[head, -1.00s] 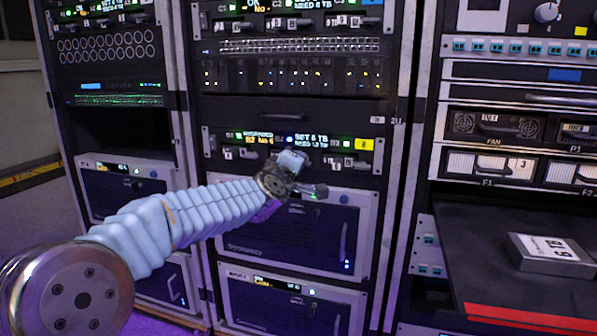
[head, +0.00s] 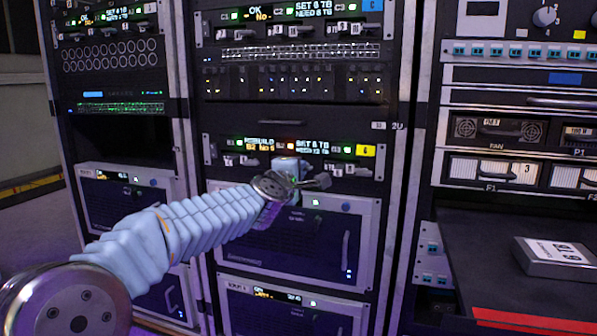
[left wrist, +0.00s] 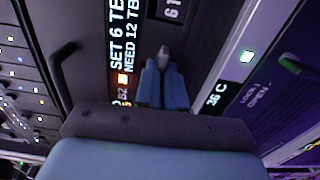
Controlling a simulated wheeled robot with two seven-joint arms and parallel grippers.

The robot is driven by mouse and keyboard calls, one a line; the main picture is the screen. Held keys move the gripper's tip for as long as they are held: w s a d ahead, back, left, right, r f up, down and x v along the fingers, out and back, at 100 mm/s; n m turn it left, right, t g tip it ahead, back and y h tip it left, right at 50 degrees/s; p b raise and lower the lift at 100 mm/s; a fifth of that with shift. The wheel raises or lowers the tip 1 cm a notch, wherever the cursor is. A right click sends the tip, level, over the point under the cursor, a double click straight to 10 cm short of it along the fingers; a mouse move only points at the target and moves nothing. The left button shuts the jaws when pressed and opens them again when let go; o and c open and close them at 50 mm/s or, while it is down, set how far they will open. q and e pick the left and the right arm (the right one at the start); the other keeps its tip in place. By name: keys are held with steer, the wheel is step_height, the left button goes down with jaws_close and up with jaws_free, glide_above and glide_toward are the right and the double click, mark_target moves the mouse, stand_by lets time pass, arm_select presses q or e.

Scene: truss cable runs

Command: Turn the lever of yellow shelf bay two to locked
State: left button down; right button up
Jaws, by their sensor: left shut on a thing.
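The yellow-tagged shelf (head: 367,151) is in the middle rack in the head view, with small lit displays and a row of levers under them. My left gripper (head: 312,180) is in front of its lower middle and hides part of that row. In the left wrist view the blue fingers (left wrist: 163,82) are shut on a small grey lever (left wrist: 163,55). It is beside an orange light (left wrist: 123,79) and a label reading B2. The fingers hide most of the lever, so its exact angle is unclear. My right gripper is not in view.
Below the shelf is a grey-framed unit (head: 297,245) with a handle. Above is a similar shelf with a blue tag (head: 372,5). At right, a black worktop (head: 490,260) holds a grey box marked 6 TB (head: 553,257). A dark handle (left wrist: 62,62) shows in the wrist view.

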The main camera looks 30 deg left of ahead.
arm_select(q)
steer(key=c, duration=1.2)
jaws_free()
steer(key=shift+c, duration=0.2)
steer(key=p+v, duration=0.1)
steer(key=v, duration=1.2)
steer(key=shift+s+d+p, duration=0.15)
steer(key=shift+s+p, duration=0.15)
steer(key=shift+s, duration=0.05)
